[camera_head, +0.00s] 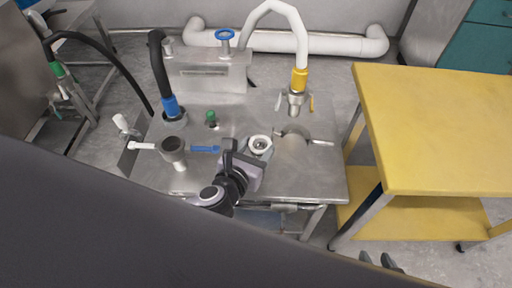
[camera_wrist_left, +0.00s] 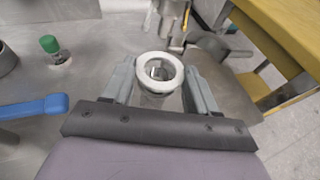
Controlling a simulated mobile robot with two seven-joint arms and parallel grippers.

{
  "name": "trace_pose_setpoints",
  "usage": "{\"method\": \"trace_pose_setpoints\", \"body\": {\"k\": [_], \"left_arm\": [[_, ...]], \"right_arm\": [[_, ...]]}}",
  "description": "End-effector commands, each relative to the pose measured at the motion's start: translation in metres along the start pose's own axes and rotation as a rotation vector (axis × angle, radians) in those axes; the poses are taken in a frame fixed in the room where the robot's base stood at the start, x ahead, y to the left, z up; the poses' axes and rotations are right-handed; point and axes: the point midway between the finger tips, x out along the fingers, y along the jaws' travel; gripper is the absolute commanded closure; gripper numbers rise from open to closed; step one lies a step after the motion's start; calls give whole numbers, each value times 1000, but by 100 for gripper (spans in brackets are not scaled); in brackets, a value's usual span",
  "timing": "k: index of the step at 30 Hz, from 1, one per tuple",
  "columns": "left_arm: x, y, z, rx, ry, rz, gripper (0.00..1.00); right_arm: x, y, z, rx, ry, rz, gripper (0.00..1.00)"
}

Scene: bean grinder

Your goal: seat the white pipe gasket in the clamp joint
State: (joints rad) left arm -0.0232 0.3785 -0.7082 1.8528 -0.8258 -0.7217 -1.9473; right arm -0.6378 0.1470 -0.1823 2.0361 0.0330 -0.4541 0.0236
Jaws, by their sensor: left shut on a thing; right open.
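The white ring-shaped pipe gasket (camera_head: 260,142) is over the middle of the steel table. My left gripper (camera_head: 256,152) is shut on it; in the left wrist view the gasket (camera_wrist_left: 160,57) sits between the two fingertips, its hole facing the camera. A metallic round part shows through and below the ring; I cannot tell whether they touch. A round metal fitting with a side handle (camera_head: 318,143), perhaps the clamp joint, is just right of the gasket. My right gripper (camera_head: 378,262) shows only its fingertips at the bottom edge, open and away from the table.
A white hose with a yellow collar (camera_head: 299,79) and metal end hangs behind the gasket. A grey funnel-like cup (camera_head: 173,148), a blue handle (camera_head: 205,149) and a green knob (camera_head: 211,116) are to the left. A yellow table (camera_head: 435,125) stands right.

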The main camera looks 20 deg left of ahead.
Motion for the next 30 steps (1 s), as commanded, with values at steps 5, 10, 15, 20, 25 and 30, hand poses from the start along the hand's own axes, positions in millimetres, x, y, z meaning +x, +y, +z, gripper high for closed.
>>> {"method": "trace_pose_setpoints", "body": {"k": [5, 10, 15, 20, 25, 30], "left_arm": [[2, 0, -5, 0, 0, -1, 70], [3, 0, -10, 0, 0, -1, 70], [4, 0, -14, 1, 0, -1, 70], [5, 0, -16, 1, 0, -1, 32], [4, 0, -15, 0, 0, -1, 12], [4, 0, -15, 0, 0, 0, 12]], "right_arm": [[2, 0, 3, 0, 0, 0, 57], [4, 0, 5, 0, 0, 0, 57], [5, 0, 8, 0, 0, 0, 57], [6, 1, 8, -2, -1, 0, 57], [6, 2, 8, -5, -1, 0, 57], [6, 2, 9, -8, -2, 0, 57]]}}
